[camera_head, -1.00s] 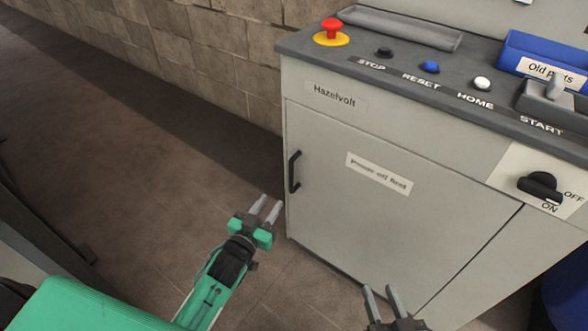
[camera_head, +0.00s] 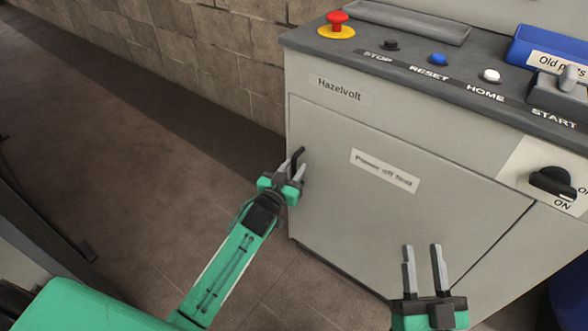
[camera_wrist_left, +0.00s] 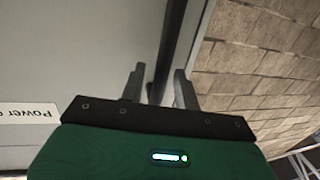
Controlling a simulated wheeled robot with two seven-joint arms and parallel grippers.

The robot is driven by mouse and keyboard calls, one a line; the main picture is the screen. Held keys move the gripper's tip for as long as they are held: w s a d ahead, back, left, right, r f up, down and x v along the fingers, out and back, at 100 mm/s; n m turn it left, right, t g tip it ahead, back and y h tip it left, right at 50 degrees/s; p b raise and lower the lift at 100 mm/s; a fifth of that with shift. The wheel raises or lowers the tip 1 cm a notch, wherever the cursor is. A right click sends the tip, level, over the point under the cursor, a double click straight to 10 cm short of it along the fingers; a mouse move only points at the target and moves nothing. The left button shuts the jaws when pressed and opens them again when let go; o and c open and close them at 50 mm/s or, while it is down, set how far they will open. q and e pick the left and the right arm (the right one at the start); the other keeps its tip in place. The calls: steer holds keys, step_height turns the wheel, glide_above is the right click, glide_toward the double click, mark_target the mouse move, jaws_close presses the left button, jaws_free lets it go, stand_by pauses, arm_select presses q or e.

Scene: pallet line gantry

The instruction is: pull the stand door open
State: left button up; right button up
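The grey stand door (camera_head: 365,215) with the "Power off first" label is shut flush in the stand's front. Its black upright handle (camera_head: 297,157) is at the door's left edge, its lower part hidden by my left gripper. My left gripper (camera_head: 290,172) is at the handle with its fingers apart. In the left wrist view the dark handle bar (camera_wrist_left: 172,45) runs down between the two open fingertips (camera_wrist_left: 158,80); whether either finger touches it is unclear. My right gripper (camera_head: 423,254) is open and empty in front of the door's lower right part.
The stand top (camera_head: 350,50) carries a red stop button (camera_head: 337,20), several other buttons, a grey tray and a blue bin (camera_head: 545,48). A black rotary switch (camera_head: 553,182) is on the right front.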

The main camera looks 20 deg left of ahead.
arm_select(q)
steer(key=shift+w+d, duration=0.1)
steer(key=shift+w, duration=0.25)
steer(key=shift+c, duration=0.2)
jaws_close()
steer(key=shift+s, duration=0.1)
